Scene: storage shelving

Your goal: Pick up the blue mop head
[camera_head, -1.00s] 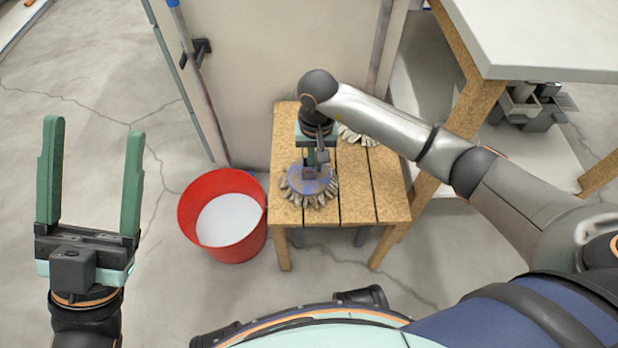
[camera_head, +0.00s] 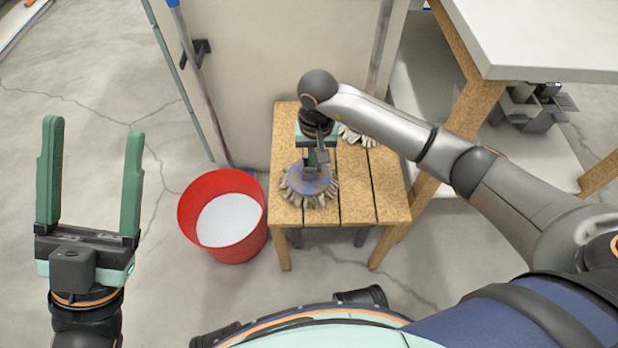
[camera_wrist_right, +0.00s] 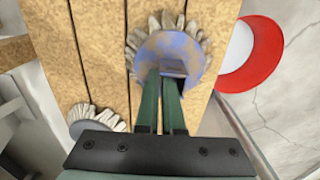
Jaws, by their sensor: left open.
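The blue mop head (camera_head: 316,190), a round blue disc with a grey-beige fringe, is at the front left of the small wooden table (camera_head: 372,200). In the right wrist view the mop head (camera_wrist_right: 155,55) shows a raised block on its top. My right gripper (camera_wrist_right: 166,78) points down at it, its green fingers close together at this block and apparently shut on it. In the head view the right gripper (camera_head: 312,165) partly hides the mop head's top. I cannot tell whether the mop head touches the table. My left gripper (camera_head: 93,130) is open and empty at the far left.
A second fringed mop head (camera_head: 357,136) with a greyish top lies at the table's back. A red bucket (camera_head: 254,225) with a pale inside stands left of the table. A panel (camera_head: 270,70) stands behind, and a white-topped bench (camera_head: 560,40) is at the right.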

